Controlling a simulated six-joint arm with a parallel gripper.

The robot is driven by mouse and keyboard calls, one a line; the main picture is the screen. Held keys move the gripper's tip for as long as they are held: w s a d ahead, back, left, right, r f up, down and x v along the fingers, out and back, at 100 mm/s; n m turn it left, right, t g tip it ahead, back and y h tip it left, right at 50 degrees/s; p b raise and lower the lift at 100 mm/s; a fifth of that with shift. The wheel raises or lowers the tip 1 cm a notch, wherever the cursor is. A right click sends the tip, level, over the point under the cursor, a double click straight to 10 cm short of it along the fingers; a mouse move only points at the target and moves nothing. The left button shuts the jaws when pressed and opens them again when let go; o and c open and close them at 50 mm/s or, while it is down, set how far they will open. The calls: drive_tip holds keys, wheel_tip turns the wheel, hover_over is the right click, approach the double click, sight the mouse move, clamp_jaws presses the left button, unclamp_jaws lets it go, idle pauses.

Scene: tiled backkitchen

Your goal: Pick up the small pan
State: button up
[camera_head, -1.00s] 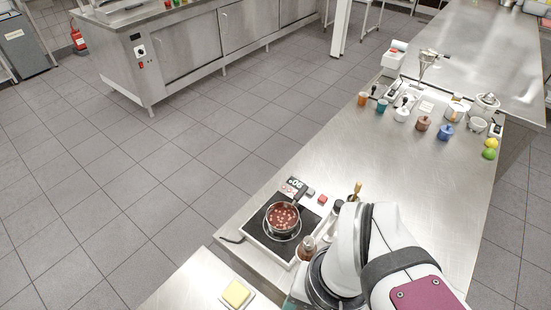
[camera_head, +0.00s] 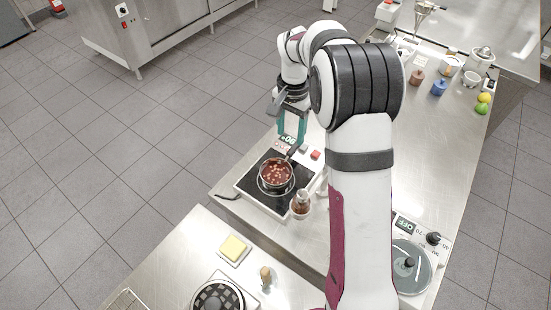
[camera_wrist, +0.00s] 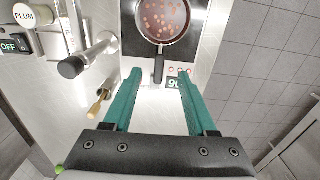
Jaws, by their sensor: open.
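The small pan (camera_head: 276,172) stands on the black hot plate (camera_head: 250,186) and holds reddish-brown contents with pale round pieces. Its dark handle points back toward my gripper. My gripper (camera_head: 291,140) is above the rear edge of the hot plate, with its teal fingers pointing down. In the wrist view the pan (camera_wrist: 162,38) is at the top centre. Its black handle (camera_wrist: 158,68) reaches down toward the gap between the open fingers (camera_wrist: 158,76). Nothing is between the fingers; whether they touch the handle I cannot tell.
A bottle (camera_head: 301,205) stands close to the right of the hot plate. Red and grey small blocks (camera_head: 315,155) lie behind it. A butter dish (camera_head: 234,248) is in front. In the wrist view a cylindrical grey tool (camera_wrist: 88,55) and a wooden-handled item (camera_wrist: 99,103) lie left of the fingers.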

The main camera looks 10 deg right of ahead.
sight(290, 152)
wheel_tip(290, 152, down, 10)
drive_tip(key=shift+w+d+r, duration=0.1)
drive_tip(key=shift+w, duration=0.05)
clamp_jaws()
idle(0.3)
